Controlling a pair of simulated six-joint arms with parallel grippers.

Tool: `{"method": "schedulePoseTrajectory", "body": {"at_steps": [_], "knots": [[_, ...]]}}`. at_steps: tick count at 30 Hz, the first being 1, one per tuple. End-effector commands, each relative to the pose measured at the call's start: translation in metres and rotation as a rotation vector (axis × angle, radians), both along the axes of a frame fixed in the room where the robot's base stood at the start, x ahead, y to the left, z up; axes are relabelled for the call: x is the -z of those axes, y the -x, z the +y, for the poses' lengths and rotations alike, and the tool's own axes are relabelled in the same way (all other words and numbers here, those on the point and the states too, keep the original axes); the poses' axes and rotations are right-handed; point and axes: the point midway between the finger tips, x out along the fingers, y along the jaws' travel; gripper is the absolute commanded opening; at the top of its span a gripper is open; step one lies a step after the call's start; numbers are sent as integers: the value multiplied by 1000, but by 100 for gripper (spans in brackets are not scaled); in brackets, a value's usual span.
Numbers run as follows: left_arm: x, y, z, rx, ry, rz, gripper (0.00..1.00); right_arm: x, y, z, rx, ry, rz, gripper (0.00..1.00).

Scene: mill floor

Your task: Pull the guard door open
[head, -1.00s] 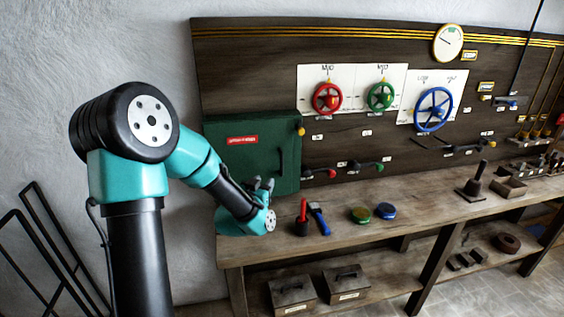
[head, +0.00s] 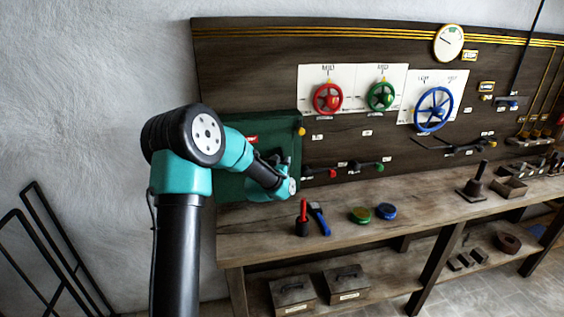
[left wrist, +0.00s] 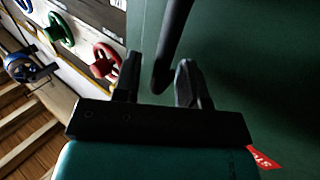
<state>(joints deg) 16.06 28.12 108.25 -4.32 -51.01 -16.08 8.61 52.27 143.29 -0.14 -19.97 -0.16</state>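The guard door is a green panel (head: 268,122) at the left end of the dark board, and it looks shut. My left arm covers much of it in the head view. The door also fills the right of the left wrist view (left wrist: 250,60). Its dark bar handle (left wrist: 173,40) shows in that view. My left gripper (left wrist: 159,68) is open, its two fingers apart on either side of the handle's lower end. Whether they touch it I cannot tell. In the head view the left gripper (head: 279,162) is in front of the door's right part. My right gripper is not in view.
A yellow knob (head: 301,131) sits at the door's right edge. Red-tipped (head: 332,173) and green-tipped levers stick out just right of it. A red-handled tool (head: 303,212) and a blue-handled one (head: 319,218) are on the bench below. The bench front is clear.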

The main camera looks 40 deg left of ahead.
Motion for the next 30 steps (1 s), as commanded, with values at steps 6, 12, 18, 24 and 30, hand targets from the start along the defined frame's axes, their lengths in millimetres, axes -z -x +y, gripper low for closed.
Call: {"method": "schedulePoseTrajectory", "body": {"at_steps": [6, 12, 18, 24, 30], "knots": [[0, -8, 2, 0, 0, 0, 39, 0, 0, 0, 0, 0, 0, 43], [0, -7, 2, 0, 0, 0, 38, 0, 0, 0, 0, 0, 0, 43], [0, -7, 2, 0, 0, 0, 19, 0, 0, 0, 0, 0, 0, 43], [0, -7, 2, 0, 0, 0, 0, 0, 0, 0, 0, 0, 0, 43], [0, -7, 2, 0, 0, 0, 0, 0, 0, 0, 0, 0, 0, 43]]}}
